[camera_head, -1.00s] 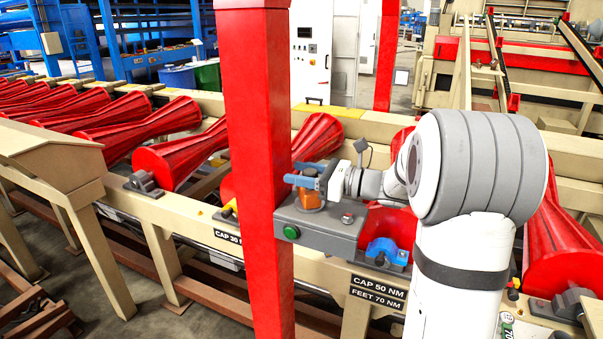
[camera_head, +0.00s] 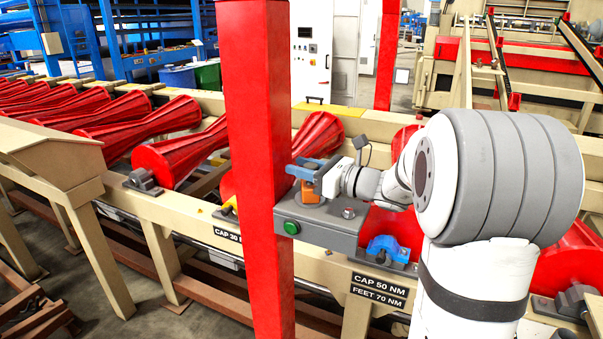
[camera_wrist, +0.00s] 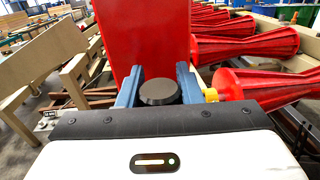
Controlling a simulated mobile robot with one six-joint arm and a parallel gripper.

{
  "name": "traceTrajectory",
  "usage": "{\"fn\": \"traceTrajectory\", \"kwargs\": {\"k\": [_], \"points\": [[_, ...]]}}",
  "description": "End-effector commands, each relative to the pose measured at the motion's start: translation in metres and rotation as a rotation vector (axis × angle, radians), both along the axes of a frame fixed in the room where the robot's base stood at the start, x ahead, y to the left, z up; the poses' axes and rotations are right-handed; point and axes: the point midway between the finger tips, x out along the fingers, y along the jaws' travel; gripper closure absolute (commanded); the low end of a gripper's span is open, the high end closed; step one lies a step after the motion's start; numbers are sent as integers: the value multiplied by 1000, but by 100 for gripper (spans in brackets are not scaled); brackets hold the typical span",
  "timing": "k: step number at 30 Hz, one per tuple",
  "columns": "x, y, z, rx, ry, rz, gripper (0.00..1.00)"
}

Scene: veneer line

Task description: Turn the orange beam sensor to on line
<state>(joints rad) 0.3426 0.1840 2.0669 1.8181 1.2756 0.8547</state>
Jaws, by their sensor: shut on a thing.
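The orange beam sensor (camera_head: 311,195) sits on top of a grey box (camera_head: 330,227) just right of the red post. My gripper (camera_head: 306,170) is at the sensor, with its blue fingers around the upper part. In the wrist view a dark round cap (camera_wrist: 160,92) shows between the two blue fingers of my gripper (camera_wrist: 159,88), with the red post directly beyond. My gripper is shut on the sensor. The orange body is hidden in the wrist view, and I cannot read any line mark.
The red post (camera_head: 262,150) stands close beside the fingertips. The grey box bears a green button (camera_head: 291,227) and a small silver knob (camera_head: 348,213). A blue bearing block (camera_head: 388,250) sits to the right. Red rollers (camera_head: 165,125) line the conveyor on both sides.

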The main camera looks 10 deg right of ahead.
Motion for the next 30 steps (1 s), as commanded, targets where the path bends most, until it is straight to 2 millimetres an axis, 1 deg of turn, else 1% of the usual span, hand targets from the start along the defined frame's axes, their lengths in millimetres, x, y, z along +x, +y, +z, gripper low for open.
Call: {"fn": "traceTrajectory", "kwargs": {"k": [2,9,15,22,30], "points": [[0,0,-3,0,-4,-61,91],[2,-3,-5,2,-7,-253,91],[4,-5,-4,2,-6,-379,91],[5,-7,-2,2,-5,-471,91],[5,-8,1,2,-4,-507,91]]}}
